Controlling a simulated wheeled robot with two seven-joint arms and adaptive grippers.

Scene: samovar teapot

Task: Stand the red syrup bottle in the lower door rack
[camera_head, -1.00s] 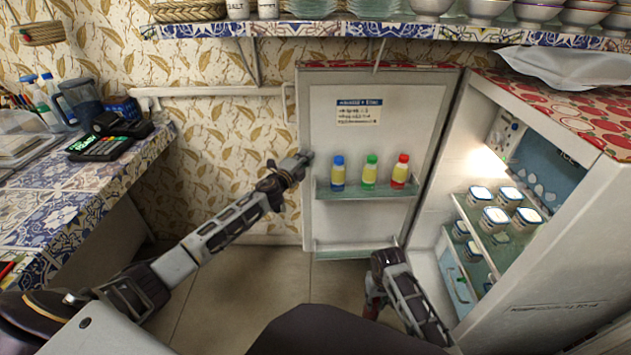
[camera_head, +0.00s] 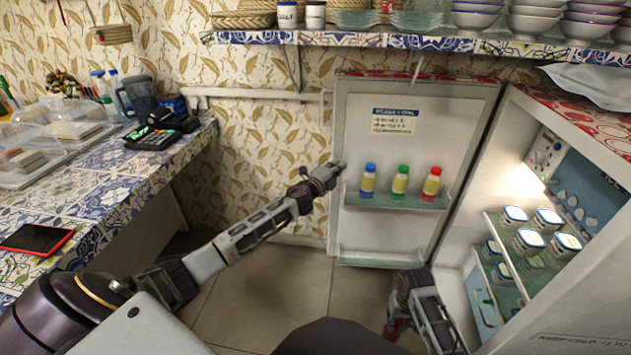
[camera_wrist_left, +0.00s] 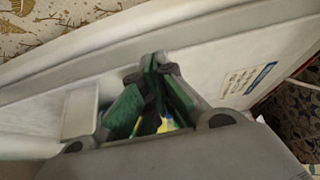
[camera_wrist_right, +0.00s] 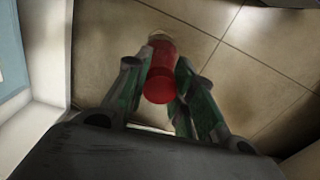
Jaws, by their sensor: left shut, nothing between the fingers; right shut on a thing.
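The red syrup bottle (camera_wrist_right: 160,72) is between the fingers of my right gripper (camera_wrist_right: 162,85), which is shut on it above the floor tiles. In the head view a bit of red (camera_head: 393,328) shows beside my right wrist; the fingers are mostly hidden there. The lower door rack (camera_head: 380,261) is a glass-like shelf low on the open fridge door (camera_head: 385,232); no bottle shows in it. My right gripper is in front of and below this rack, apart from it. My left gripper (camera_head: 340,166) is shut and empty at the door's left edge; its fingers show in the left wrist view (camera_wrist_left: 155,70).
The upper door rack (camera_head: 392,204) holds bottles with blue (camera_head: 368,180), green (camera_head: 401,181) and red (camera_head: 432,183) caps. The open fridge on the right has shelves with several white-lidded jars (camera_head: 529,241). A tiled counter (camera_head: 100,195) is at left. Floor between is clear.

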